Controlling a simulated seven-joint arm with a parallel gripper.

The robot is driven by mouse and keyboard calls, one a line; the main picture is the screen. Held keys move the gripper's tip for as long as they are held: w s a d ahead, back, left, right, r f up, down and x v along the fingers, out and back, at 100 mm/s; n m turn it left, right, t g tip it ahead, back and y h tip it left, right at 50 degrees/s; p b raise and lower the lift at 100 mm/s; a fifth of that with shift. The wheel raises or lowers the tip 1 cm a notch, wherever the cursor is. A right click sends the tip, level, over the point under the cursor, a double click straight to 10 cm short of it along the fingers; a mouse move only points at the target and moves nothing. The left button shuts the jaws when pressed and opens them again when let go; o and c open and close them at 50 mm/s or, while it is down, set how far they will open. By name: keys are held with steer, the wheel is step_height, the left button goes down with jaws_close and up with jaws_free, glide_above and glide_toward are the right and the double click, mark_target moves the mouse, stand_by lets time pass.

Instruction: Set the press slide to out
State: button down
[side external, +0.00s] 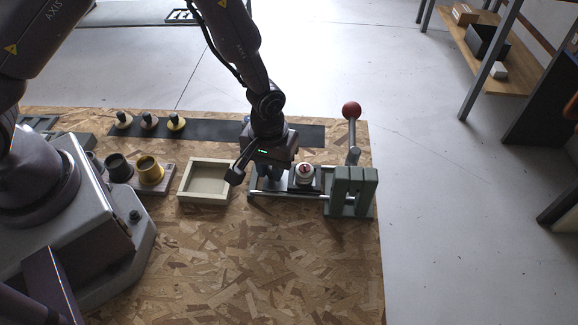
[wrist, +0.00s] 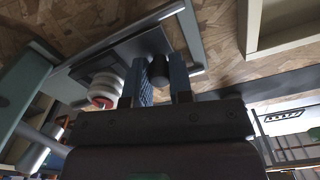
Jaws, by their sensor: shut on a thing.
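The press stands at the table's right, with a grey-green block (side external: 352,190) and a lever topped by a red ball (side external: 351,110). Its slide (side external: 290,187) is a dark plate on metal rails left of the block. A round white piece with a red top (side external: 304,172) sits on the plate and shows in the wrist view (wrist: 104,88). My gripper (side external: 268,172) is over the rails' left part, left of the white piece. In the wrist view its blue fingers (wrist: 160,72) are shut on the slide's black handle (wrist: 158,70). The handle is hidden in the side view.
A shallow cream tray (side external: 207,196) lies just left of the rails. Dark and yellow cups (side external: 150,170) stand farther left. Several knobbed pieces (side external: 149,121) stand on a black strip at the back. The front of the table is clear.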

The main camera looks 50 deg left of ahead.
steer(key=shift+s+a, duration=0.25)
steer(key=c, duration=1.3)
jaws_free()
steer(key=shift+w+r, duration=0.1)
steer(key=shift+r, duration=0.1)
step_height(320, 180, up, 13)
steer(key=shift+f, duration=0.2)
